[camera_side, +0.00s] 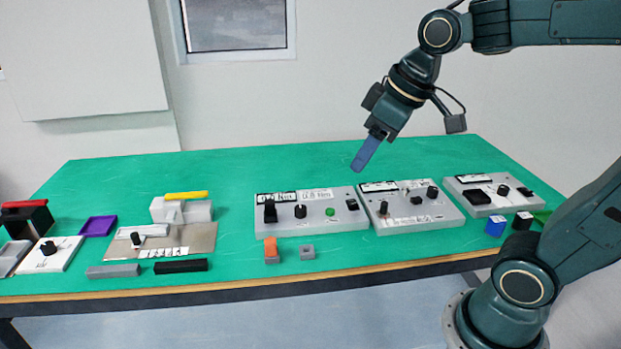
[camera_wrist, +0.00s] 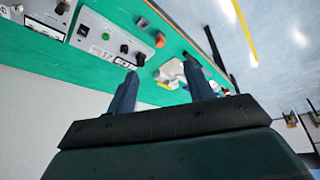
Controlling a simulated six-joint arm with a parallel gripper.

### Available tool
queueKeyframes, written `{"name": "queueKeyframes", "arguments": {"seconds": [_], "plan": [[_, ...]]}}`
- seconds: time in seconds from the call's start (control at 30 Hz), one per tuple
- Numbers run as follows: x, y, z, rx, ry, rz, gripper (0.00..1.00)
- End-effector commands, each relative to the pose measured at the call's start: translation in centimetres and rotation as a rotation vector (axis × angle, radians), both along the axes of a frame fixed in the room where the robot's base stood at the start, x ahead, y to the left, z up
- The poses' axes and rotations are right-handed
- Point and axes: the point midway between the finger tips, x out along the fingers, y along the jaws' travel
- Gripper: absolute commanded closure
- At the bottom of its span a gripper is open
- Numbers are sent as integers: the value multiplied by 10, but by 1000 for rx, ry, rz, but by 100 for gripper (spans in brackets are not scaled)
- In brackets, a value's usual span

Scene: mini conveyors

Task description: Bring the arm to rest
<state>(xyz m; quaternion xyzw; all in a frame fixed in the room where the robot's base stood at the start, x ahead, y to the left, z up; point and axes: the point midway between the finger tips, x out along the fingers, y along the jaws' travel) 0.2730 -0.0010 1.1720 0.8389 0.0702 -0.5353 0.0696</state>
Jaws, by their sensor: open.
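My gripper (camera_side: 366,153) is raised in the air above the back part of the green table (camera_side: 240,180), over the control boxes in the side view. Its blue fingers point down and to the left and touch nothing. In the wrist view my gripper (camera_wrist: 158,85) shows two blue fingers spread apart with nothing between them. The side view sees the fingers edge-on, so their gap is hidden there.
Three grey control boxes stand on the table: left (camera_side: 310,224), middle (camera_side: 410,221) and right (camera_side: 490,194). A purple tray (camera_side: 97,226) and a white device with a yellow bar (camera_side: 187,196) are farther left.

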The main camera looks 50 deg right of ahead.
Motion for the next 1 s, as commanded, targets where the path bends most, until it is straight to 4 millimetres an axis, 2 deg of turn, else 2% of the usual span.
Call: {"name": "queueKeyframes", "arguments": {"seconds": [0.03, 0.2, 0.4, 0.6, 1.0], "plan": [[-13, 2, -1, 3, -9, -17, 48], [-49, 4, -9, 19, -29, -89, 48], [-80, 3, -21, 37, -48, -157, 48], [-93, 2, -27, 47, -57, -189, 48], [-94, 1, -28, 48, -56, -193, 48]]}}
